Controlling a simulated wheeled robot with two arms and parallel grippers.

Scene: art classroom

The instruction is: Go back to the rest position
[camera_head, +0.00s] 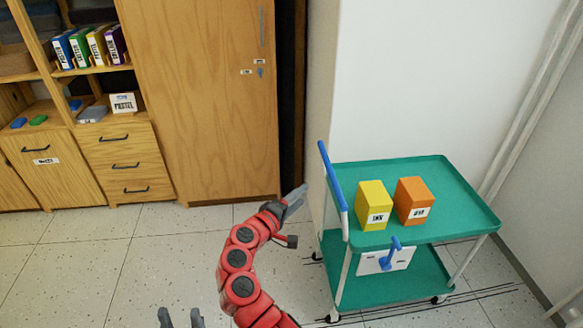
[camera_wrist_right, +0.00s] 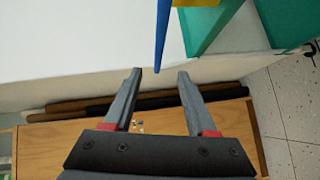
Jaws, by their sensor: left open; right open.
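My right gripper (camera_head: 295,200) is at the end of the red arm, left of the green cart (camera_head: 465,200) in the head view. In the right wrist view the right gripper (camera_wrist_right: 160,75) is open, with nothing between its fingers. The cart's blue handle (camera_wrist_right: 162,35) ends just above the fingertips in that picture; I cannot tell how far beyond them it is. My left gripper (camera_head: 180,317) shows only as two spread grey fingertips at the bottom edge of the head view. It is open, and nothing shows between the tips.
A yellow box (camera_head: 374,200) and an orange box (camera_head: 412,198) stand on the cart's top shelf. A white panel with a blue handle (camera_head: 384,258) is at the cart's front. Wooden cabinets (camera_head: 215,110) stand at the back left. The tiled floor (camera_head: 90,265) at left is clear.

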